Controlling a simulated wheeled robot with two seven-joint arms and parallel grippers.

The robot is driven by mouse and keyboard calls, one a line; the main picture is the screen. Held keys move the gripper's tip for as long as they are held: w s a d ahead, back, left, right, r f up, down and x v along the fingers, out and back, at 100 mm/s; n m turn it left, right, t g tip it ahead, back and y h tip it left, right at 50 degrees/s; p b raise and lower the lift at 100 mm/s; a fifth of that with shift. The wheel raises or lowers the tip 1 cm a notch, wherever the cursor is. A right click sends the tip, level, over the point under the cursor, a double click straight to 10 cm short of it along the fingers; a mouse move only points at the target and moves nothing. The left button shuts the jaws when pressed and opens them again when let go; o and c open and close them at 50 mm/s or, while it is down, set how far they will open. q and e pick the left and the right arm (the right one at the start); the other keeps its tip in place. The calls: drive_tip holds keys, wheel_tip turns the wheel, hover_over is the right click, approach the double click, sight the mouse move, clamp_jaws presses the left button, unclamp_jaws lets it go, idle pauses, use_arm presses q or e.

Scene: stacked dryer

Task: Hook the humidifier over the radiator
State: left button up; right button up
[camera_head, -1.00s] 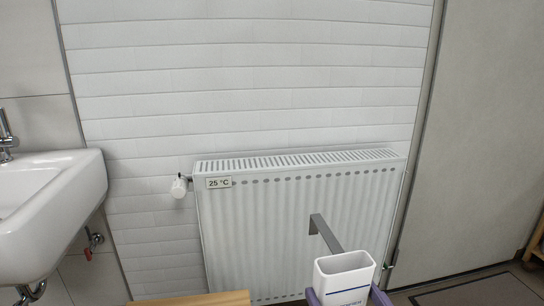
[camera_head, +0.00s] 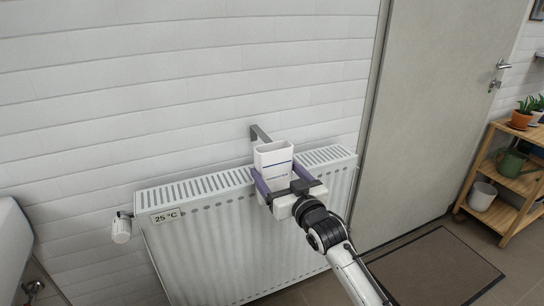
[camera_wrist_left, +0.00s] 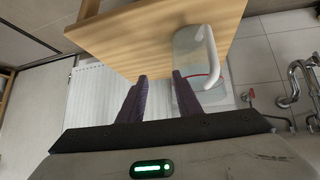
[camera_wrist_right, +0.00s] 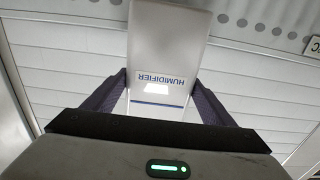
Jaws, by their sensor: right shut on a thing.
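The white humidifier (camera_head: 273,160) is upright, with a grey hook arm (camera_head: 259,132) reaching from its top toward the wall. My right gripper (camera_head: 278,178) is shut on its sides. In the right wrist view the humidifier (camera_wrist_right: 157,50) sits between the two purple fingers (camera_wrist_right: 160,98), its label upside down. The white radiator (camera_head: 205,250) is against the wall. In the head view the humidifier overlaps the radiator's top grille, and the hook shows above the grille's back edge. I cannot tell whether they touch. My left gripper (camera_wrist_left: 160,90) is open and empty in the left wrist view.
A wooden top (camera_wrist_left: 155,40) and a clear container with a white handle (camera_wrist_left: 190,65) are close to my left gripper. A valve knob (camera_head: 121,228) is at the radiator's left end. The door (camera_head: 425,110) and wooden shelf (camera_head: 507,180) are at the right.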

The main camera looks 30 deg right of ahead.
drive_tip(key=shift+w+d+r, duration=0.1)
drive_tip(key=shift+w+r, duration=0.1)
drive_tip(key=shift+r, duration=0.15)
drive_tip(key=shift+s, duration=0.1)
